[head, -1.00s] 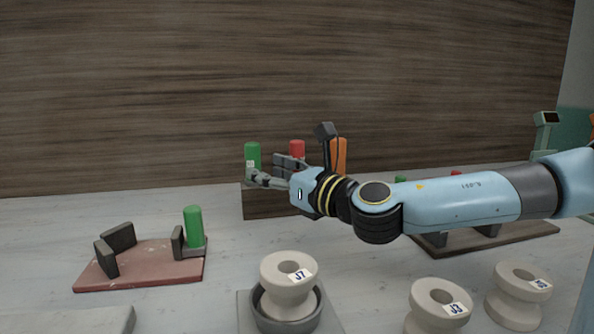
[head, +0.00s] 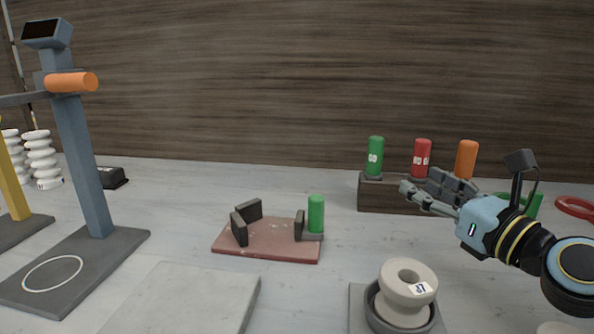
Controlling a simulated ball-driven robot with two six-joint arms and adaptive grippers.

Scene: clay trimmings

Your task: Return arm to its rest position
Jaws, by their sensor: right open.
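My right gripper (head: 436,196) is at the right of the head view, its fingers apart and pointing left. It appears empty. It hangs in front of the wooden block (head: 373,196) that carries a green cylinder (head: 376,158), a red cylinder (head: 422,158) and an orange cylinder (head: 466,159). The fingers cover part of the block's right side. The arm behind the gripper runs out of the right edge. My left gripper does not show.
A spool marked J7 (head: 408,286) sits in a grey ring holder below the gripper. A reddish board (head: 270,246) bears dark blocks and a green cylinder (head: 316,214). A blue-grey post (head: 82,150) stands left. A pale slab (head: 185,300) lies front centre-left.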

